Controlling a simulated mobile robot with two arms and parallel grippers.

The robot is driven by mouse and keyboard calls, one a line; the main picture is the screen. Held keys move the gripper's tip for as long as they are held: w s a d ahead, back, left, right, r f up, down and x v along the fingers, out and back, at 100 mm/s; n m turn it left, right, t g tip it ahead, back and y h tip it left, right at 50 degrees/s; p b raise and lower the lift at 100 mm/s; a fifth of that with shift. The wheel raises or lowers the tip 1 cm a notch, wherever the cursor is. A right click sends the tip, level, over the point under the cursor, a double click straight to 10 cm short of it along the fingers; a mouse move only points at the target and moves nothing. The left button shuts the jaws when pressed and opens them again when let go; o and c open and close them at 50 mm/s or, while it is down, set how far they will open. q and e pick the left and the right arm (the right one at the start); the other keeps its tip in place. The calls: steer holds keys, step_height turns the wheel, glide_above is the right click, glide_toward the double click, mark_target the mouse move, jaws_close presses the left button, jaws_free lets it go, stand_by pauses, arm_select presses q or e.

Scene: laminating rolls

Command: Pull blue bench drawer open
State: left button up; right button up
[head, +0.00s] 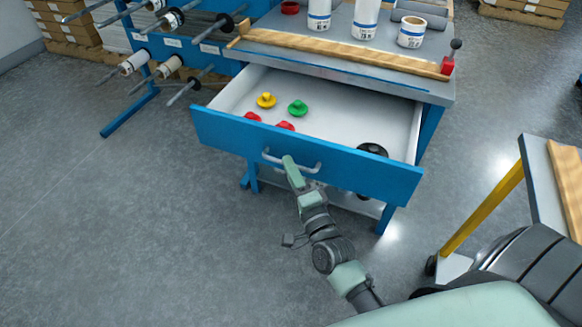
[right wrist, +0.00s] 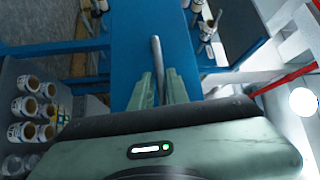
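The blue bench drawer (head: 305,155) stands pulled well out of the grey-topped bench (head: 330,62). Its grey bar handle (head: 312,167) is on the blue front. Inside the drawer are a yellow knob (head: 266,100), a green knob (head: 298,107), red pieces (head: 285,126) and a black round piece (head: 372,150). My left gripper is not in view.
White rolls (head: 365,18) and a wooden strip (head: 345,53) lie on the bench top. A blue rack (head: 185,45) with rods stands to the left. A cart with a yellow leg (head: 483,207) is at the right. The floor (head: 130,220) at left is clear.

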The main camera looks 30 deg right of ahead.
steer(key=shift+o, duration=0.8)
steer(key=s+f, duration=0.1)
steer(key=s, duration=0.6)
steer(key=shift+s+a, duration=0.25)
steer(key=shift+s, duration=0.1)
